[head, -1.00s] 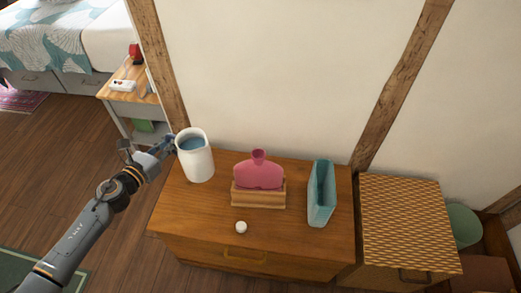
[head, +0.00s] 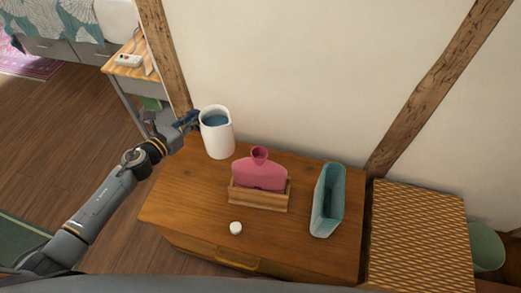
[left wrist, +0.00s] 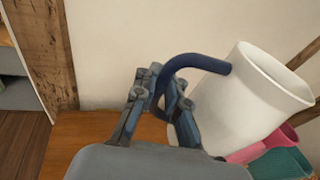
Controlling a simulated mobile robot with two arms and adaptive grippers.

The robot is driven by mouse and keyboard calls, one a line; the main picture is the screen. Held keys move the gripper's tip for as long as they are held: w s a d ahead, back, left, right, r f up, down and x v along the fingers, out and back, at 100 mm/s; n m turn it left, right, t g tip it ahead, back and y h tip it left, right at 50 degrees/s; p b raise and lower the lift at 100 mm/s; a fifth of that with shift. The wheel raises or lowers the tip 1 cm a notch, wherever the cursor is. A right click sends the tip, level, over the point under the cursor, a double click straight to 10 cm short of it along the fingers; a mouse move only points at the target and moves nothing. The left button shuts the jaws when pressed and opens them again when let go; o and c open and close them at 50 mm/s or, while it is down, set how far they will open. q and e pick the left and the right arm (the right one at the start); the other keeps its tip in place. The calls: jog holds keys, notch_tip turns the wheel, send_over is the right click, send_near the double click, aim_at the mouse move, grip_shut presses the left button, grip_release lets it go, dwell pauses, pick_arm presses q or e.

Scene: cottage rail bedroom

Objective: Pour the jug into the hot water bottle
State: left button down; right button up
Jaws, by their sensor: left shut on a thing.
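The white jug (head: 218,140) with blue water inside is held upright, or nearly so, at the back left of the wooden dresser. My left gripper (head: 188,121) is shut on its dark blue handle, which shows clearly in the left wrist view (left wrist: 190,62). The jug's body (left wrist: 245,105) is right of the fingers there. The pink hot water bottle (head: 262,176) stands upright in a wooden holder (head: 258,199), its open neck up, to the right of and below the jug. A small white cap (head: 236,228) lies in front of the holder. My right gripper is not in view.
A teal open container (head: 327,202) stands right of the bottle on the dresser (head: 185,190). A woven-topped chest (head: 420,240) and a green bin (head: 486,247) are further right. The wall is close behind. The dresser's front left is clear.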

aim_at(207, 115)
pick_arm(q)
jog(key=shift+d+r, duration=0.1)
jog(key=shift+s+d+f+m+y+b, duration=0.1)
jog(key=shift+d+f+m+y+b, duration=0.15)
jog(key=shift+f+b, duration=0.2)
jog(key=shift+s+d+f+m+y+b, duration=0.1)
jog(key=shift+f+m+b, duration=0.2)
jog(key=shift+f+m, duration=0.1)
jog(key=shift+d+r+m+p, duration=0.15)
jog(key=shift+r+m+p, duration=0.1)
jog(key=shift+r+p, duration=0.05)
jog(key=shift+d+r+p, duration=0.15)
jog(key=shift+r+p, duration=0.55)
jog(key=shift+p, duration=0.15)
jog(key=shift+s+d+r+m+t+p, duration=0.35)
jog(key=shift+r+m+p, duration=0.15)
jog(key=shift+m, duration=0.1)
jog(key=shift+s+d+m+y, duration=0.1)
jog(key=shift+d+m+y, duration=0.2)
jog(key=shift+m+y, duration=0.1)
jog(key=shift+s+d+r+m+p, duration=0.15)
jog(key=shift+d+r+m+p, duration=0.05)
jog(key=shift+d+m+p, duration=0.2)
jog(key=shift+s+d+r+m+p, duration=0.15)
jog(key=shift+d+r+m+p, duration=0.2)
jog(key=shift+p, duration=0.2)
jog(key=shift+s+d+r+m+p, duration=0.25)
jog(key=shift+d+r+m+p, duration=0.2)
jog(key=shift+r+p, duration=0.35)
